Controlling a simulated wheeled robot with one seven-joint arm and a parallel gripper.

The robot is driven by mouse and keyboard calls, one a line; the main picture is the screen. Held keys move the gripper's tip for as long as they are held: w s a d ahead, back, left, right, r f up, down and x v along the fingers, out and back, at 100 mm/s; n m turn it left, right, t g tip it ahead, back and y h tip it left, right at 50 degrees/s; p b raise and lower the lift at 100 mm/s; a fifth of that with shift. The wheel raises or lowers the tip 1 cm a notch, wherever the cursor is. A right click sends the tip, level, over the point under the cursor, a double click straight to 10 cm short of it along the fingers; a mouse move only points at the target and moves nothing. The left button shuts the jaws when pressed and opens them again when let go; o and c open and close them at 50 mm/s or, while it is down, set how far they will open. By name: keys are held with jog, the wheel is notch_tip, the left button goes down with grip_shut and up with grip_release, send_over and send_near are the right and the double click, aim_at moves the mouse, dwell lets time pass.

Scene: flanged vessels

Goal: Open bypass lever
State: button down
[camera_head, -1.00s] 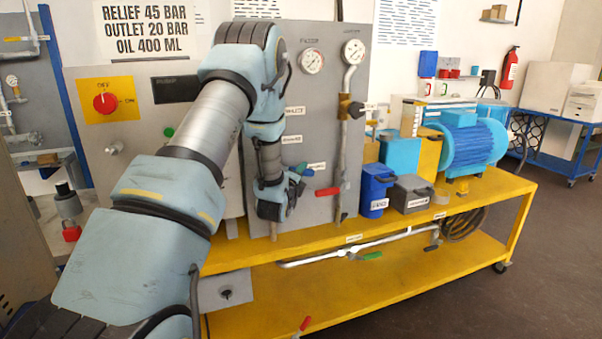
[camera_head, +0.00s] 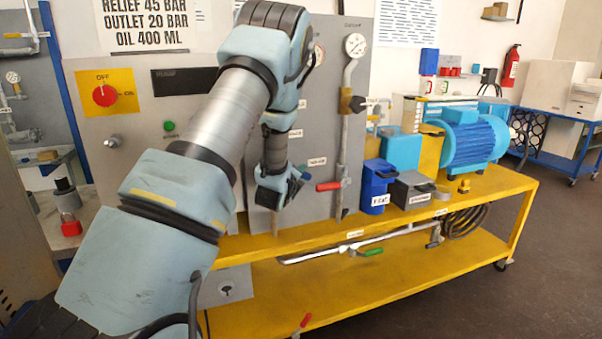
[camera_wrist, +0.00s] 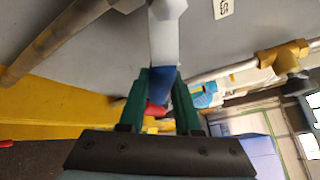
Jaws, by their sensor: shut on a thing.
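The bypass lever is a pale metal arm with a blue grip (camera_wrist: 162,72), close in front of me in the wrist view. Part of a label ending in "SS" (camera_wrist: 222,8) shows on the panel beside it. My gripper (camera_wrist: 160,78) has green fingers on both sides of the blue grip and is shut on it. In the head view my gripper (camera_head: 299,182) is low in front of the grey panel, left of a red-handled lever (camera_head: 328,186). My wrist hides most of the blue lever and its pivot there.
The red-handled lever and a vertical pipe (camera_head: 343,150) stand close to the right of my gripper. A blue box (camera_head: 377,188), a grey box (camera_head: 411,190) and a blue motor (camera_head: 470,145) stand farther right on the yellow bench (camera_head: 480,205).

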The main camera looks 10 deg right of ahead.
jog(key=shift+s+a+f+m+g+y+b, duration=0.1)
jog(key=shift+a+f+m+g+y+b, duration=0.1)
jog(key=shift+a+f+m+g+y, duration=0.25)
jog(key=shift+s+a+f+m+g+y+b, duration=0.15)
jog(key=shift+f+m+y, duration=0.1)
jog(key=shift+f+m, duration=0.25)
jog(key=a+f+m+g+y+p, duration=0.1)
jog(key=a+f+m+g+y, duration=0.1)
jog(key=a+m+y, duration=0.3)
jog(key=shift+s+a+y, duration=0.25)
jog(key=shift+a+y, duration=0.05)
jog(key=shift+a, duration=0.2)
jog(key=shift+a+f, duration=0.1)
jog(key=shift+f, duration=0.05)
jog(key=c, duration=0.6)
grip_release()
jog(key=b+v, duration=0.1)
jog(key=v, duration=0.9)
jog(key=shift+s+r, duration=0.25)
jog(key=shift+r, duration=0.05)
